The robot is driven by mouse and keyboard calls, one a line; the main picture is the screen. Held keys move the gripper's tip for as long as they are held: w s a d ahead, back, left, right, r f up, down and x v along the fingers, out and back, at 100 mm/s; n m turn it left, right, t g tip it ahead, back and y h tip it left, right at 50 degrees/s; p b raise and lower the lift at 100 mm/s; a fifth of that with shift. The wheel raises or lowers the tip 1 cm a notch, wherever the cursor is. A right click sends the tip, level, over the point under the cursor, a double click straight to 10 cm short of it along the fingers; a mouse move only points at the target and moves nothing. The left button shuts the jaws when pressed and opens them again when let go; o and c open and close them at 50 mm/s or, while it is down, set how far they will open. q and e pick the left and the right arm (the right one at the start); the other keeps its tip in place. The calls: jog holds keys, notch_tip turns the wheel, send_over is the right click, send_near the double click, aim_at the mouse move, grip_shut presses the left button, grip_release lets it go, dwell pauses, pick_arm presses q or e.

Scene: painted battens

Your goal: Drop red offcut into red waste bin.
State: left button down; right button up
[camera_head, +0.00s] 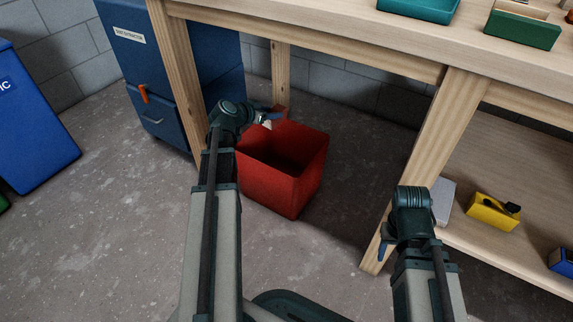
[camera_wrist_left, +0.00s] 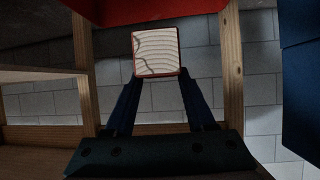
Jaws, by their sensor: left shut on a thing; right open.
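The red waste bin (camera_head: 290,180) stands on the floor under the workbench, its open top facing up and its inside dark. It also shows as a red strip at the top of the left wrist view (camera_wrist_left: 150,10). My left gripper (camera_head: 270,118) is over the far left part of the bin. It is shut on the red offcut, whose pale end grain with red edges shows between the fingers in the left wrist view (camera_wrist_left: 156,52). In the head view the offcut is mostly hidden. My right gripper (camera_head: 385,250) is open and empty, low beside a bench leg.
The wooden workbench (camera_head: 330,42) spans above the bin, with a leg (camera_head: 179,75) close to my left arm. A blue cabinet (camera_head: 150,75) stands behind that leg. A lower shelf at right holds a yellow box (camera_head: 493,212). A blue bin (camera_head: 30,125) is far left.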

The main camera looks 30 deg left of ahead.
aim_at(267, 126)
pick_arm(q)
jog(key=shift+w, duration=0.1)
jog(key=shift+f, duration=0.1)
notch_tip(267, 126, down, 6)
jog(key=b, duration=0.6)
jog(key=shift+c, duration=0.8)
grip_release()
